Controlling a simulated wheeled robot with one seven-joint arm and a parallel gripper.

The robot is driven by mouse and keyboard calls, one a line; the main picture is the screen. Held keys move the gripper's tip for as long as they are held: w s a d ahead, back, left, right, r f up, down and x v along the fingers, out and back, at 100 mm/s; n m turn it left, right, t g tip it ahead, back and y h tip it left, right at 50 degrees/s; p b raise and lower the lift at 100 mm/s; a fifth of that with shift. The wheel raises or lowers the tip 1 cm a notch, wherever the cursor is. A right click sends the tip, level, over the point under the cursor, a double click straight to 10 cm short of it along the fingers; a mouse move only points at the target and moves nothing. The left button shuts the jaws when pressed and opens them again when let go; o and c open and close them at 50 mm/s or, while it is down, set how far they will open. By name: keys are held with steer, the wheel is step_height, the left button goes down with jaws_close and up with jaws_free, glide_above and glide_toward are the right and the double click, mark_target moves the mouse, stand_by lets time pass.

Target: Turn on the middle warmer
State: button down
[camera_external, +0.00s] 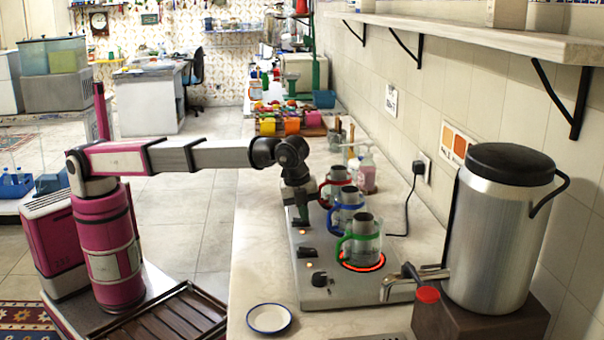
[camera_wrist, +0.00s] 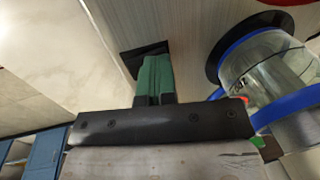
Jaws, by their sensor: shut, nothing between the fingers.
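A long steel warmer panel (camera_external: 329,297) lies on the counter with three glass pots in a row. The near pot with green handle (camera_external: 362,250) sits on a ring that glows red. The middle pot has a blue handle (camera_external: 346,217); in the wrist view, the plate beside this pot (camera_wrist: 218,45) looks black, not glowing. The far pot has a red handle (camera_external: 328,192). Black switches line the panel's left side, including the middle one (camera_external: 306,252). My gripper (camera_external: 302,215) is low over the panel's far left. Its green fingertips (camera_wrist: 154,70) are together and overlap a black switch (camera_wrist: 140,55); contact is unclear.
A steel samovar (camera_external: 500,235) with a red-handled tap stands at the right. A shelf (camera_external: 470,35) runs above along the wall. A white plate (camera_external: 269,318) lies at the counter's near edge. The counter left of the panel is mostly clear.

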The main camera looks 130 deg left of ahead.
mark_target(294, 219)
steer(key=shift+s+d+f, duration=0.1)
steer(key=shift+s+f, duration=0.05)
steer(key=shift+s+d, duration=0.45)
steer(key=shift+d, duration=0.05)
steer(key=shift+r, duration=0.2)
step_height(294, 219, up, 14)
steer(key=s+d, duration=0.1)
steer(key=shift+s+d, duration=0.35)
steer(key=shift+f, duration=0.1)
steer(key=shift+w+a, duration=0.45)
steer(key=shift+w, duration=0.15)
